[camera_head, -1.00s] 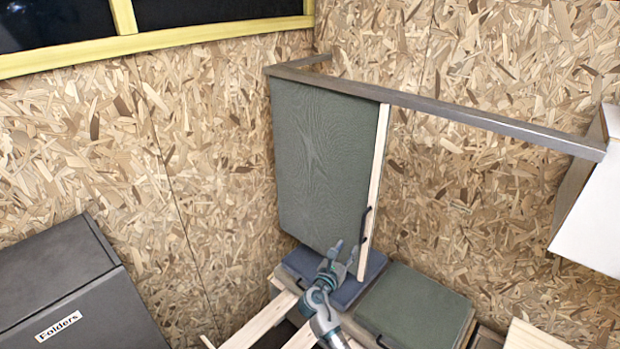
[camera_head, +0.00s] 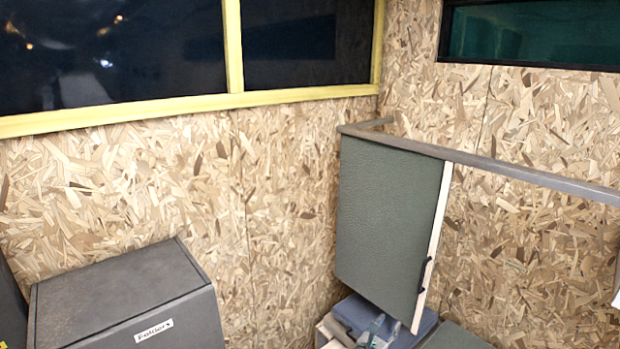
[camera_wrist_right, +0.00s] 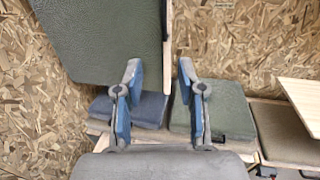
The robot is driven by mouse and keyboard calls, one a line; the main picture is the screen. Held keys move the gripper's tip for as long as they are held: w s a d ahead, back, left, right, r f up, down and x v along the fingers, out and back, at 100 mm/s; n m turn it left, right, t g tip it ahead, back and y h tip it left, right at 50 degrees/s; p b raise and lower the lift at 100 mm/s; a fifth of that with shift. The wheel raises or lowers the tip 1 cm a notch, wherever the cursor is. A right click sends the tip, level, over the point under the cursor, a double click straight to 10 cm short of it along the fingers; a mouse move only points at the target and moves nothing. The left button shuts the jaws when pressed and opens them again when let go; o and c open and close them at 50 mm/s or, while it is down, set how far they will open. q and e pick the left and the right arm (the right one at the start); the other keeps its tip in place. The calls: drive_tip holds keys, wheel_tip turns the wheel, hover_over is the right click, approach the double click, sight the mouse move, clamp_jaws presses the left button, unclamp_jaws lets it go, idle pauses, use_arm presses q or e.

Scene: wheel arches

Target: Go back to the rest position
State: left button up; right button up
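My right gripper (camera_head: 374,328) shows at the bottom edge of the head view, just below the hanging green padded panel (camera_head: 390,220). In the right wrist view the right gripper (camera_wrist_right: 158,75) has its two blue-grey fingers spread apart with nothing between them. The panel (camera_wrist_right: 105,35) rises behind the fingers there. A blue cushion (camera_wrist_right: 146,108) and a green cushion (camera_wrist_right: 222,106) lie beyond the gripper. My left gripper is in neither view.
A grey metal rail (camera_head: 500,165) runs along the chipboard wall above the panel. A dark grey box labelled "Folders" (camera_head: 120,290) stands at lower left. Yellow-framed dark windows (camera_head: 290,45) are above. A pale wooden board (camera_wrist_right: 303,95) is at the right.

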drive_tip(key=s+d+f+m+g+y, duration=0.3)
drive_tip(key=s+f+m+g+y, duration=0.25)
drive_tip(key=s+f+m, duration=1.1)
drive_tip(key=s+a+f+m+g+y, duration=0.1)
drive_tip(key=s+f+m+g+y, duration=0.15)
drive_tip(key=s, duration=0.75)
drive_tip(key=s+a+f+m+g+y, duration=0.1)
drive_tip(key=s+f+m, duration=0.25)
drive_tip(key=s, duration=0.75)
drive_tip(key=s+a+f+m+g+y, duration=0.2)
drive_tip(key=s+m, duration=0.2)
drive_tip(key=s, duration=0.6)
wheel_tip(320, 180, down, 27)
drive_tip(key=s+g, duration=0.1)
drive_tip(key=s, duration=0.1)
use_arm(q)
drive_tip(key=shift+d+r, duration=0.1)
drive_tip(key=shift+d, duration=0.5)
use_arm(e)
drive_tip(key=s+d+f, duration=0.1)
drive_tip(key=s+f, duration=0.6)
drive_tip(key=s, duration=0.1)
drive_tip(key=s+d+f+g, duration=0.1)
drive_tip(key=s+d+f, duration=0.1)
drive_tip(key=s+f, duration=0.6)
drive_tip(key=shift+s+d+f, duration=0.25)
drive_tip(key=shift+s+f, duration=0.05)
drive_tip(key=shift+s, duration=0.4)
drive_tip(key=shift+n, duration=0.25)
